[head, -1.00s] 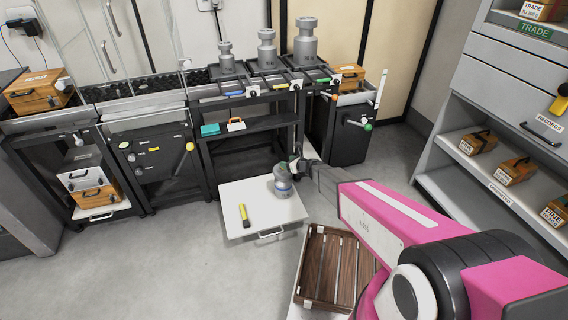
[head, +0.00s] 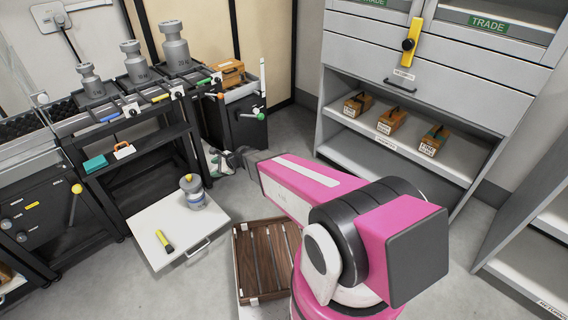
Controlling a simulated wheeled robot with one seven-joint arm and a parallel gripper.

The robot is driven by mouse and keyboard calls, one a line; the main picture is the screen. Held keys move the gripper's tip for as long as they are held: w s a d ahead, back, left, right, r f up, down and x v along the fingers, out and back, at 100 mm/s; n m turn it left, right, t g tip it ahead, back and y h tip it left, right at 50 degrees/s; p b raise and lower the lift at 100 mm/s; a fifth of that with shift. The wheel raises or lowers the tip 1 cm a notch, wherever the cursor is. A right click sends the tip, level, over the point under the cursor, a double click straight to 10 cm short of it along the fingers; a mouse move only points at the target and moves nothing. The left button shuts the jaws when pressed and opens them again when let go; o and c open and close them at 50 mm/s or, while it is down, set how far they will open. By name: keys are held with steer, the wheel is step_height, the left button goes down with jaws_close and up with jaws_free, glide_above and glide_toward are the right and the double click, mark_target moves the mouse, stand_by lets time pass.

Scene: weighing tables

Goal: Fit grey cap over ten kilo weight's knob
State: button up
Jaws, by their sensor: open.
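Three grey knobbed weights stand in a row on the weighing bench: a small one (head: 92,82), a middle one (head: 135,62) and a large one (head: 175,48). Their markings are too small to read surely, so I cannot tell which is the ten kilo weight. A grey canister-like piece (head: 193,193) with a yellowish spot on top stands on the white pull-out board (head: 165,225); I cannot tell whether it bears the grey cap. My gripper (head: 226,160) is open and empty, right of and beyond that piece, apart from it.
A yellow-and-black tool (head: 164,241) lies on the white board. A brown slatted crate (head: 266,258) sits beside my arm. A teal box (head: 95,163) is on the lower shelf. A grey cabinet (head: 398,130) with wooden boxes stands right; some floor between is clear.

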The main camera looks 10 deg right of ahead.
steer(key=s+d+r+n+g+h, duration=0.1)
steer(key=s+d+r+n+h, duration=0.2)
steer(key=d, duration=0.6)
steer(key=s+d+r+n+g+h, duration=0.2)
steer(key=s+d+r+n+h, duration=0.2)
steer(key=s+d+n, duration=0.3)
steer(key=s+d+r+n+g+h, duration=0.1)
steer(key=s+d+r+n+h, duration=0.2)
steer(key=d+n, duration=0.4)
steer(key=s+d+r, duration=0.1)
steer(key=s+d, duration=0.1)
steer(key=d, duration=0.4)
steer(key=shift+s+g+h, duration=0.25)
steer(key=shift+g+h, duration=0.05)
